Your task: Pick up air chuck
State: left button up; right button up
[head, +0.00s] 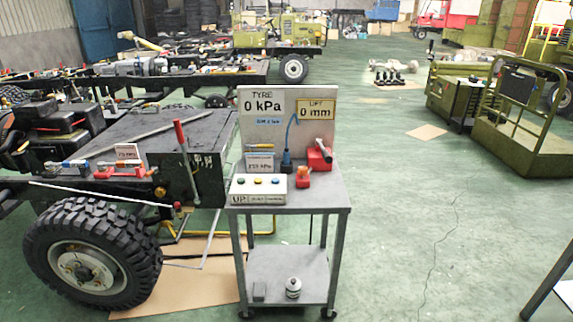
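A grey cart (335,200) stands in the middle of the head view. On its top a blue fitting (287,161) stands upright with a blue hose (290,130) curving up from it; it looks like the air chuck, though it is too small to be sure. A red holder with an orange top (302,181) sits just in front of it. A large black tyre (125,235) on the chassis is left of the cart. Neither gripper is in view.
A white button box (242,189) marked UP and a red block with a dark handle (320,156) are on the cart top. A small canister (293,288) stands on the lower shelf. The dark chassis (120,130) is close on the left. Green floor (440,230) is open at right.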

aim_at(285, 153)
jog(key=u, duration=1.45)
jog(key=i+l, duration=0.5)
jog(key=l, duration=0.2)
jog(key=i+l+z, duration=0.1)
jog(key=i+l, duration=0.45)
jog(key=l, duration=0.2)
jog(key=i+l, duration=0.55)
jog(key=l, duration=0.15)
